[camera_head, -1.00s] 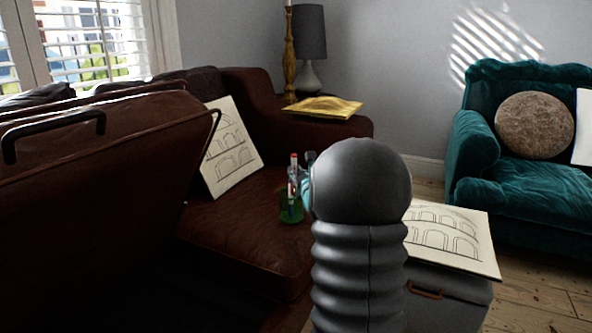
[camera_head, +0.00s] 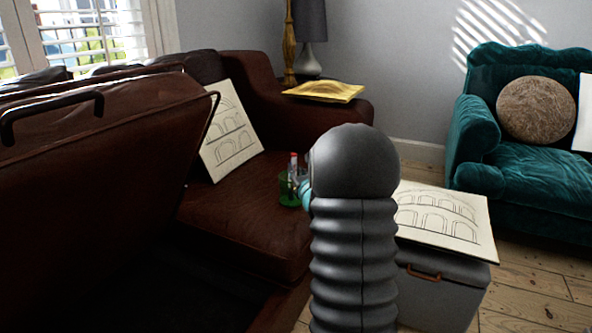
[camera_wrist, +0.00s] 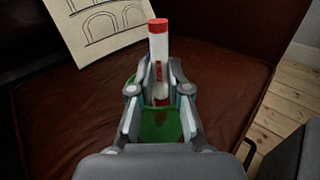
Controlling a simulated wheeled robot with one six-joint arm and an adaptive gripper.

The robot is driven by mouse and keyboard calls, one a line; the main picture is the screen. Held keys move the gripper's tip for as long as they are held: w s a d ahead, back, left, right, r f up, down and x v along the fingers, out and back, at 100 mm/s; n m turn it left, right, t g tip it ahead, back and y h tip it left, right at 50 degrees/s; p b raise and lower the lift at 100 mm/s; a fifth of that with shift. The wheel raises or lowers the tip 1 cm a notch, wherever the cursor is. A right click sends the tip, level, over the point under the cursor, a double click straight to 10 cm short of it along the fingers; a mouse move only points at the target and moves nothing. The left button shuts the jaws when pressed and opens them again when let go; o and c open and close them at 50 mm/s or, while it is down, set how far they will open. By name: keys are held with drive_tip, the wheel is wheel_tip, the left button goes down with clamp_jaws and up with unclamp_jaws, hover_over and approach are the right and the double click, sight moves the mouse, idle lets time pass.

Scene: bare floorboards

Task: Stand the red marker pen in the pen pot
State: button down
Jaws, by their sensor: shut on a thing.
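The red marker pen (camera_wrist: 158,45) is white with a red cap and stands upright between the fingers of my gripper (camera_wrist: 160,78), which is shut on it. The pen pot (camera_wrist: 160,125) is green and see-through, under the fingers on the brown leather seat. In the head view the pen's red top (camera_head: 293,155) shows above the pot (camera_head: 287,190), with its lower part lined up with the pot's mouth. I cannot tell how deep the pen's lower end sits. My arm hides the pot's right side in the head view.
The brown sofa (camera_head: 225,215) carries the pot, with a leaning arch drawing (camera_head: 230,135) behind it. Another drawing (camera_head: 440,215) lies on a grey box (camera_head: 435,290) at right. A teal armchair (camera_head: 520,170) stands farther right. Floorboards show between.

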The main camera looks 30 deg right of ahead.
drive_tip(key=c, duration=1)
unclamp_jaws()
drive_tip(key=shift+c, duration=0.2)
drive_tip(key=v, duration=1.2)
